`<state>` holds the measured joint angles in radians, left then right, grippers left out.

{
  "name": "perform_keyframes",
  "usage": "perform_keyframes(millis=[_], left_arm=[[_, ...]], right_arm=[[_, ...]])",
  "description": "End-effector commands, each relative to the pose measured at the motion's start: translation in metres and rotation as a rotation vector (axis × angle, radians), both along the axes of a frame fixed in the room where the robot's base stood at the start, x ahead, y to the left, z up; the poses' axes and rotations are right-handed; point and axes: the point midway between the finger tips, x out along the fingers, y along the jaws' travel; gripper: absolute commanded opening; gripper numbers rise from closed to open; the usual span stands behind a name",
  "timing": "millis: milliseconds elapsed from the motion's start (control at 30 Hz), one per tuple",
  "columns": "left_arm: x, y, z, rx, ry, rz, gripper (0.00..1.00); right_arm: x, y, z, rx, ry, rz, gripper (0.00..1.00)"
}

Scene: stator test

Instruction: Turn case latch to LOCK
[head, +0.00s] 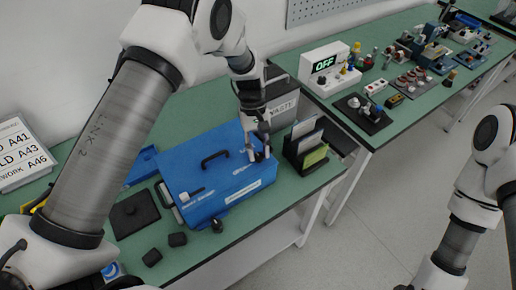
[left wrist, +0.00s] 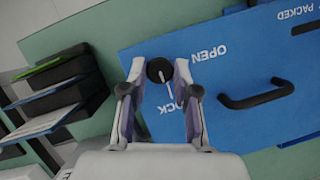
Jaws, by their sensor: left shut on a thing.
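A blue case (head: 225,190) with a black handle (head: 214,158) lies on the green bench. Its latch, a round black knob with a white pointer (left wrist: 160,69), shows in the left wrist view. "OPEN" is printed above right of the knob and "LOCK" below it, partly hidden by the fingers. The pointer runs down from the knob toward the "LOCK" lettering. My left gripper (head: 259,154) reaches down to the case's far right corner; its fingers (left wrist: 161,82) are shut on the latch knob, one on each side. My right arm is at the right edge; its gripper is not visible.
A black file rack (head: 304,155) with folders stands close right of the case. A grey bin (head: 283,103) is behind the gripper. Black blocks (head: 177,239) lie in front. A second bench holds an "OFF" display unit (head: 325,64) and several small devices.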

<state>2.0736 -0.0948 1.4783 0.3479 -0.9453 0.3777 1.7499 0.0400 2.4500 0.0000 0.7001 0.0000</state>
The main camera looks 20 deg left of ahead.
Motion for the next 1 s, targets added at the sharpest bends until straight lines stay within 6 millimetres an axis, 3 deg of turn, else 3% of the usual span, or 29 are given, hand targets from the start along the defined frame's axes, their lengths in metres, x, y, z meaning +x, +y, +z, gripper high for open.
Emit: perform_keyframes(millis=[633,667,700,1000], left_arm=[[-0.0003,-0.0004,-0.0012,0.001,0.000,-0.061,0.00],[-0.0004,-0.0004,-0.0012,0.000,0.001,-0.061,0.40],[-0.0004,-0.0004,-0.0012,0.000,0.001,-0.061,0.54],[0.0003,-0.0004,0.0001,0.000,-0.001,-0.059,0.55]], right_arm=[[0.0000,0.0000,0.0003,0.000,0.000,0.000,0.40],[0.0000,0.0000,0.0003,0.000,0.000,0.000,0.40],[0.0000,0.0000,0.0003,0.000,0.000,0.000,0.40],[0.0000,0.0000,0.0006,0.000,0.000,0.000,0.40]])
